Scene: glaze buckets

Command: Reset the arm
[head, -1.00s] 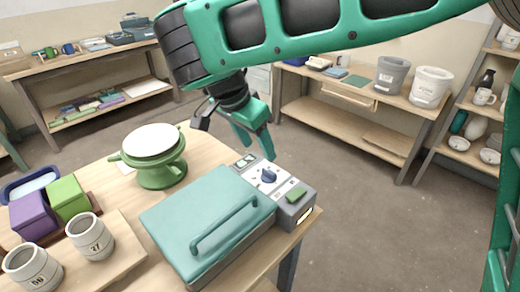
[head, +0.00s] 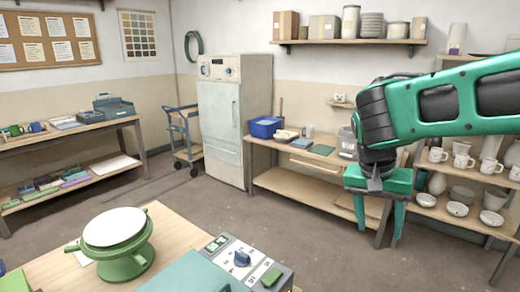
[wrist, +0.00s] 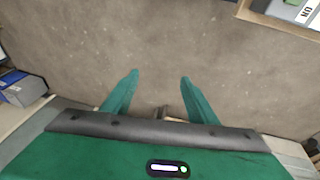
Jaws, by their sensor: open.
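My gripper (head: 378,215) hangs at the right of the head view, in front of the back shelving, with its green fingers pointing down. The fingers are apart and nothing is between them. In the wrist view, my gripper (wrist: 158,82) shows both fingers spread over bare floor. My green arm reaches in from the right edge of the head view.
A work table at the front left holds a green banding wheel (head: 122,245) and a teal-lidded machine (head: 195,275) with a control panel (head: 242,260). A back table (head: 300,190) carries a blue bin (head: 265,128). Mug shelves (head: 455,185) stand at right. The middle floor is clear.

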